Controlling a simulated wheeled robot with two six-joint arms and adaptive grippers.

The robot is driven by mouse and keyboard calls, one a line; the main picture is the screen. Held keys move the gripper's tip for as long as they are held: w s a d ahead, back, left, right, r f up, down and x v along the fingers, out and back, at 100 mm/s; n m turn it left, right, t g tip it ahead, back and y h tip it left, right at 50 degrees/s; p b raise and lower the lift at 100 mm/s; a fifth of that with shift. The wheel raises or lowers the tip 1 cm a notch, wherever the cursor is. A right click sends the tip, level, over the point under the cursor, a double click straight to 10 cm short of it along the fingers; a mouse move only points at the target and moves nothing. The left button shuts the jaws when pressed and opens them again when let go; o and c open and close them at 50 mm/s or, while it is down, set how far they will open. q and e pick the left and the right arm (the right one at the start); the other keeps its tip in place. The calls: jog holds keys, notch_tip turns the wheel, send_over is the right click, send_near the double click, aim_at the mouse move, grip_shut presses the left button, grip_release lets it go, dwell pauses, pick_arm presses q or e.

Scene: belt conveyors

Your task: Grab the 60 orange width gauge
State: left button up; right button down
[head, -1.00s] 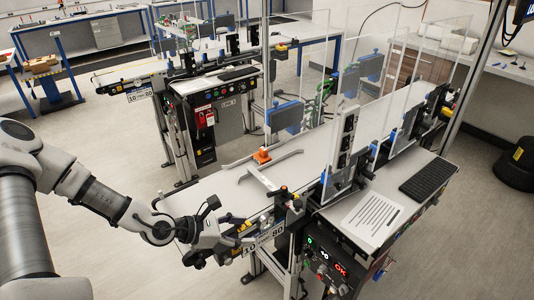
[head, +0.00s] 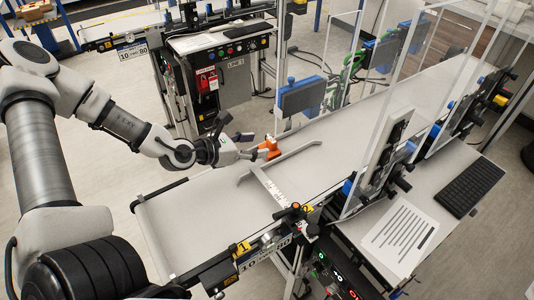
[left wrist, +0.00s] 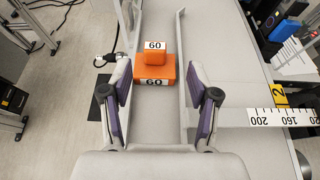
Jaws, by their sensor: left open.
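The orange width gauge (head: 269,147) sits on the conveyor belt near its far edge in the head view. In the left wrist view the gauge (left wrist: 154,67) is a stepped orange block with white labels reading 60. My left gripper (head: 250,147) is just left of the gauge in the head view. In the left wrist view the left gripper (left wrist: 160,85) is open, with one purple-padded finger on each side of the gauge's near end. The fingers look apart from the gauge. My right gripper is not in view.
A grey guide rail (head: 282,160) lies on the belt beside the gauge, with a white ruler (head: 272,187) reaching to the near edge. Clear panels and blue-backed fixtures (head: 303,96) stand along the belt. The near belt end (head: 180,225) is bare.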

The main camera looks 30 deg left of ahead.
aim_at(269, 143)
pick_arm(q)
jog(key=shift+w+d+f+b, duration=0.45)
jog(key=shift+w+f+b, duration=0.2)
jog(key=shift+w, duration=0.05)
jog(key=x, duration=0.3)
jog(key=a+x, duration=0.1)
jog(key=x, duration=0.1)
jog(key=shift+w+b, duration=0.15)
jog(key=shift+b, duration=0.2)
jog(key=shift+r, duration=0.15)
jog(key=shift+s+r, duration=0.3)
jog(key=shift+s, duration=0.1)
jog(key=shift+w+f, duration=0.15)
jog(key=shift+w, duration=0.05)
grip_shut()
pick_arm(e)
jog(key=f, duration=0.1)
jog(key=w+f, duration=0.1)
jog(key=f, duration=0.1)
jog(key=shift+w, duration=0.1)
